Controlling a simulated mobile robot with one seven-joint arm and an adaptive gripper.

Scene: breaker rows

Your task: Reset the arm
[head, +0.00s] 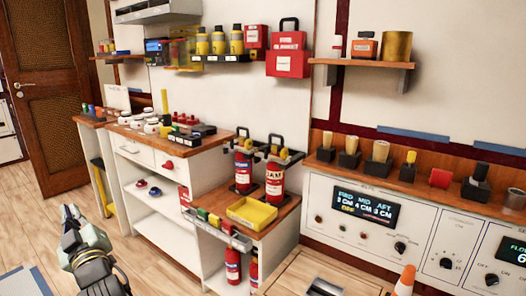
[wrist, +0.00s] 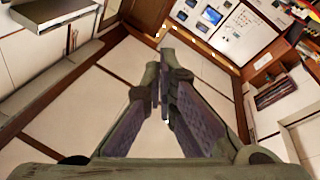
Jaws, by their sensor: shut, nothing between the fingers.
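My arm's end with my gripper (head: 72,212) shows at the lower left of the head view, above the wooden floor and in front of the white cabinets. In the wrist view my gripper (wrist: 163,112) fills the middle, with its two fingers closed together and nothing between them. The gripper is apart from every object in the room. The wrist view looks past the fingers at a bare panelled wall and the upper parts of the room.
A white cabinet (head: 150,213) and a lower stand with a yellow tray (head: 251,213) and fire extinguishers (head: 275,180) lie right of my arm. A control panel (head: 440,236) with knobs is at the right. A brown door (head: 42,75) stands back left.

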